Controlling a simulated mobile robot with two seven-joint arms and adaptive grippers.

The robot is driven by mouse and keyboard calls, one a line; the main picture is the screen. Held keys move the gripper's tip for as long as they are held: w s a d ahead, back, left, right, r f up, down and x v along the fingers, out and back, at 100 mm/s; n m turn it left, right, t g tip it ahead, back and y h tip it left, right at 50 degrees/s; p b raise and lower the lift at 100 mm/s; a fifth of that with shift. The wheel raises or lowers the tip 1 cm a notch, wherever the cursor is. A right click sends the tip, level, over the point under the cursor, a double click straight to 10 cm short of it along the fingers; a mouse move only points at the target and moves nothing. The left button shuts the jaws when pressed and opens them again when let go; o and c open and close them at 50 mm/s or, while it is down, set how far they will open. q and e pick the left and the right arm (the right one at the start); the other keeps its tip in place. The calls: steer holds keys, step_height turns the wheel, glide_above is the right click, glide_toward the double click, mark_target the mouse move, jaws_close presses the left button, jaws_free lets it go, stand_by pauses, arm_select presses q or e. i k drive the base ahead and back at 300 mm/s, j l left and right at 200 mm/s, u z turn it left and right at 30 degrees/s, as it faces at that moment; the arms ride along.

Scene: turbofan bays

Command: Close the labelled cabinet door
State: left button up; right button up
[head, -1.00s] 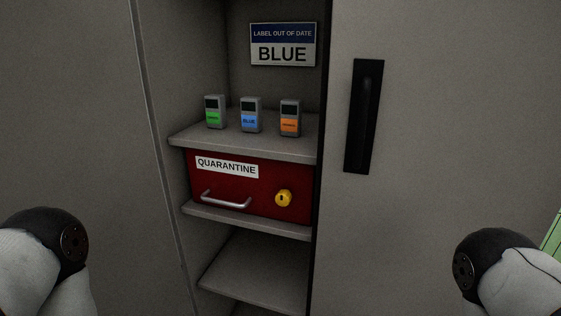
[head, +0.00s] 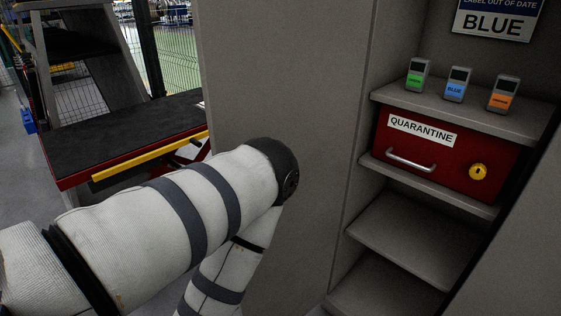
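The grey cabinet (head: 376,225) stands open at the right, with its shelves showing. A grey door panel (head: 525,255) shows at the lower right edge, beside a dark gap; its black handle is out of view. A sign reading BLUE (head: 496,18) is on the back wall inside, its top cut off. On the upper shelf stand three small devices with a green label (head: 418,75), a blue label (head: 457,84) and an orange label (head: 502,94). My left arm crosses the lower left in front of the grey panel. Neither gripper is in view.
A red QUARANTINE drawer (head: 440,155) with a silver handle and yellow lock sits under the upper shelf. A wide grey panel (head: 290,90) is left of the opening. A dark-topped platform (head: 120,135) with red and yellow edges stands at left, before a mesh fence (head: 178,45).

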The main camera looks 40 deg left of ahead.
mark_target(290, 72)
steer(key=j+z, duration=0.15)
steer(key=j, duration=0.2)
steer(key=k+j+z, duration=0.1)
steer(key=j, duration=0.25)
steer(key=k+j+z, duration=0.15)
steer(key=j, duration=0.2)
steer(key=k+j+z, duration=0.15)
steer(key=j, duration=0.2)
steer(key=i+j+z, duration=0.1)
steer(key=j+z, duration=0.25)
steer(key=j, duration=0.65)
steer(key=j+z, duration=0.35)
steer(key=j, duration=0.65)
steer(key=k, duration=0.05)
